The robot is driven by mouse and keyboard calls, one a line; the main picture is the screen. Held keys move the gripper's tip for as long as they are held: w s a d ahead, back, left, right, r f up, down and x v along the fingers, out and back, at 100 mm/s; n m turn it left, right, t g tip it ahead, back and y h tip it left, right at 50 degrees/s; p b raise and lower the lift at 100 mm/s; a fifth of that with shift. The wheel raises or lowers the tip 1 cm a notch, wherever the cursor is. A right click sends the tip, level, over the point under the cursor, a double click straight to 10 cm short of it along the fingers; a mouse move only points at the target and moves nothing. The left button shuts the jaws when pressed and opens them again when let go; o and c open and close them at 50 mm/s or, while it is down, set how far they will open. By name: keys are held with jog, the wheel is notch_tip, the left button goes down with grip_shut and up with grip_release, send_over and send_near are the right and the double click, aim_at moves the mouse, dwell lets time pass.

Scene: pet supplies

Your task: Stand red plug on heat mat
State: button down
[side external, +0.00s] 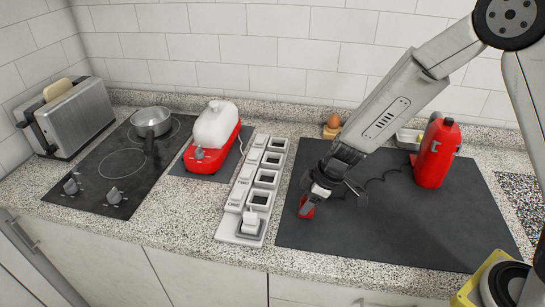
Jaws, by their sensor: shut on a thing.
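The red plug (306,209) is in the jaws of my gripper (314,198), which is shut on it. The plug is tilted and low over the left part of the large dark mat (400,225), which I take to be the heat mat. I cannot tell whether the plug touches the mat. The gripper hides part of the plug. A thin dark cord (378,181) runs over the mat between the gripper area and a red bottle-shaped device (437,153) at the mat's back right.
A white socket strip (228,230) with several square openings stands left of the mat, with a white plug (250,222) at its near end. A red and white appliance (213,135), hob (118,165) and toaster (66,118) are further left. The mat's front middle is clear.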

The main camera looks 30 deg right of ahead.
jog(key=shift+f, duration=0.4)
jog(key=shift+f, duration=0.15)
jog(key=shift+c, duration=0.9)
grip_release()
jog(key=shift+v, duration=1)
jog(key=v, duration=1)
